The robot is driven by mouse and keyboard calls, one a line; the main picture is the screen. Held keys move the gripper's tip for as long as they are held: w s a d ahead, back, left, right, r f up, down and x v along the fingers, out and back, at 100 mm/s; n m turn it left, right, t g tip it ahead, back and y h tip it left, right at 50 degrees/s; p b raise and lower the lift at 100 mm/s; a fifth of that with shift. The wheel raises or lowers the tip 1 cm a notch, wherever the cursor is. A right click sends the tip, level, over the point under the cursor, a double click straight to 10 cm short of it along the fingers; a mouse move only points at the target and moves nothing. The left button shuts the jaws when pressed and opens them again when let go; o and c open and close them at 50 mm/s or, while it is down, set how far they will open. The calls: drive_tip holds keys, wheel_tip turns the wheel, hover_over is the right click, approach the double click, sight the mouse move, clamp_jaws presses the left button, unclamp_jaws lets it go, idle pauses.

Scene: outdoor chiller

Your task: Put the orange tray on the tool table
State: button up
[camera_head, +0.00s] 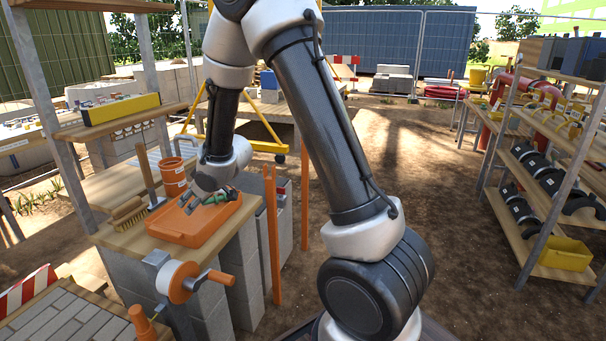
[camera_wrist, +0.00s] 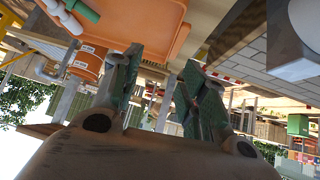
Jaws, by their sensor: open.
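The orange tray (camera_head: 178,237) lies on a wooden-topped stand of grey blocks (camera_head: 238,240) at the left in the head view. Its orange surface also fills the top of the wrist view (camera_wrist: 135,22). My gripper (camera_head: 212,198) is over the tray's far part in the head view, with its greenish fingers apart. I cannot tell whether they touch the tray. In the wrist view my gripper (camera_wrist: 160,78) has a clear gap between its fingers. A white and green item (camera_wrist: 72,14) shows at the tray's edge. I cannot tell which surface is the tool table.
A brush (camera_head: 128,213), an upright wooden handle (camera_head: 145,168) and an orange pot (camera_head: 173,177) stand close beside the tray. An orange-wheeled clamp (camera_head: 180,282) juts from the stand's front. Loaded shelves (camera_head: 540,180) stand right. Bare ground (camera_head: 440,180) lies between.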

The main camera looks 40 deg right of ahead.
drive_tip(key=s+d+r+m+g+h, duration=0.1)
drive_tip(key=s+d+r+m+h, duration=0.3)
drive_tip(key=s+d+r, duration=1.05)
drive_tip(key=s+d+r+m+g, duration=0.1)
drive_tip(key=s+r, duration=0.1)
drive_tip(key=s, duration=0.9)
drive_tip(key=s+d+r+m+g, duration=0.1)
drive_tip(key=s+d+r, duration=0.1)
drive_tip(key=s, duration=0.9)
drive_tip(key=shift+r+g, duration=0.25)
drive_tip(key=shift+g, duration=0.15)
